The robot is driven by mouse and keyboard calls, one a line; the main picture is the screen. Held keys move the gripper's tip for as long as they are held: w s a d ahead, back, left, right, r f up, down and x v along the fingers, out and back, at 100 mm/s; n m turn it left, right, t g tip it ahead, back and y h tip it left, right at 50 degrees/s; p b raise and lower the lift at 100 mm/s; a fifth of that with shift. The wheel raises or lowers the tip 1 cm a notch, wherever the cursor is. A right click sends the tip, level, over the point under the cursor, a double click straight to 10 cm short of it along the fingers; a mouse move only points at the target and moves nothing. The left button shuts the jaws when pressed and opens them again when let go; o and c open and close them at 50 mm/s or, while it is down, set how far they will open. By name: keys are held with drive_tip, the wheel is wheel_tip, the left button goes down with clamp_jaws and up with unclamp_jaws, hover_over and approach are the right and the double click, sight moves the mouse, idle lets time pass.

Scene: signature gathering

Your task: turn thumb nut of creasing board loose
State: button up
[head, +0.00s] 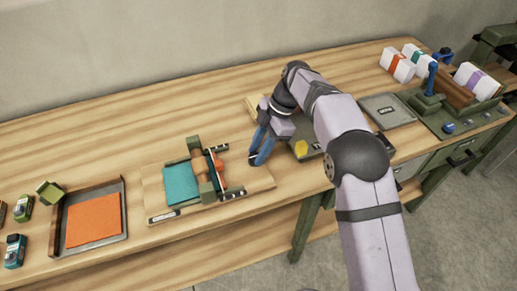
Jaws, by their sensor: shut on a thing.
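The creasing board (258,183) is a pale wooden board in the middle of the table in the head view. A teal sheet (180,185) lies on it beside green blocks, a dark upright bar and an orange-red part (218,164). My gripper (256,159) has blue fingers pointing down at the board's right part, close to its back edge. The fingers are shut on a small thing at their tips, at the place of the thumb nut. The nut itself is hidden by the fingers, so its turn cannot be seen.
A dark tray (124,238) with an orange sheet stands at left, near a green block and small stamps. Right of my gripper are a grey-green plate with a yellow piece (300,148), a grey flat box (388,110) and a green press (430,98). The table behind the board is clear.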

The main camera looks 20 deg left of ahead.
drive_tip(key=o, duration=1)
drive_tip(key=shift+o, duration=0.2)
drive_tip(key=v, duration=0.7)
drive_tip(key=shift+r+b, duration=0.15)
drive_tip(key=shift+b, duration=0.25)
drive_tip(key=shift+d, duration=0.15)
